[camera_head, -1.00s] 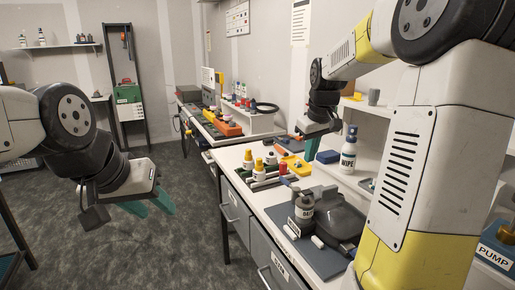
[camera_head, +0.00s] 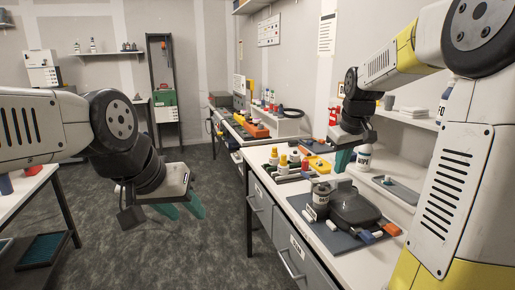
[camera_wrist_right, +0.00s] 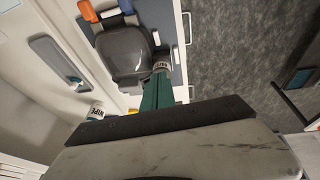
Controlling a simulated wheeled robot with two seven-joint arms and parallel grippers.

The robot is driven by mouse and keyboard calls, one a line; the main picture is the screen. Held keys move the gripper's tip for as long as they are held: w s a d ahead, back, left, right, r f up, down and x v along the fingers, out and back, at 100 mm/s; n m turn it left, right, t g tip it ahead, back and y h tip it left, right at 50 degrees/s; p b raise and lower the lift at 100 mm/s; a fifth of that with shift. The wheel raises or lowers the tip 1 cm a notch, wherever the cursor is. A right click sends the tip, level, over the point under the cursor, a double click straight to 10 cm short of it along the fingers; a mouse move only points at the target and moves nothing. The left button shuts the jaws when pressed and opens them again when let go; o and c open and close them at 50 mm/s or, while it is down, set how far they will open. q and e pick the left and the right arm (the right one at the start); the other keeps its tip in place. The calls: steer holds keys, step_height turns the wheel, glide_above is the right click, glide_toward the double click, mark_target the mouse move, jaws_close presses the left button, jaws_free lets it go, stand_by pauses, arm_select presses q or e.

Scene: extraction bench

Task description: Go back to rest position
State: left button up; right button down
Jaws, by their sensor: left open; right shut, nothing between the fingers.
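My left gripper (camera_head: 183,209) hangs over the open floor at the left, its teal fingers spread apart and empty. My right gripper (camera_head: 343,160) is above the bench (camera_head: 382,215) at the right, in front of the white wipe bottle (camera_head: 364,158). Its teal fingers are closed together with nothing between them. In the right wrist view the shut fingers (camera_wrist_right: 157,90) point toward the dark grey device (camera_wrist_right: 127,52) and a small labelled container beside it, apart or touching I cannot tell.
On the bench are the dark device (camera_head: 354,205) on a blue-grey mat (camera_head: 332,233), a grey labelled can (camera_head: 320,198), and several yellow-capped and red bottles behind. A side table (camera_head: 28,188) stands at the left. The floor (camera_head: 200,255) between is clear.

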steer(key=s+a+m+t+y, duration=0.1)
steer(key=s+a, duration=0.3)
steer(key=s, duration=0.7)
steer(key=s+a+m+t+y, duration=0.1)
steer(key=s+a, duration=0.4)
steer(key=s, duration=0.6)
steer(key=shift+s+a+r+m+t, duration=0.15)
steer(key=shift+a+r+m+t, duration=0.2)
steer(key=shift+m, duration=0.35)
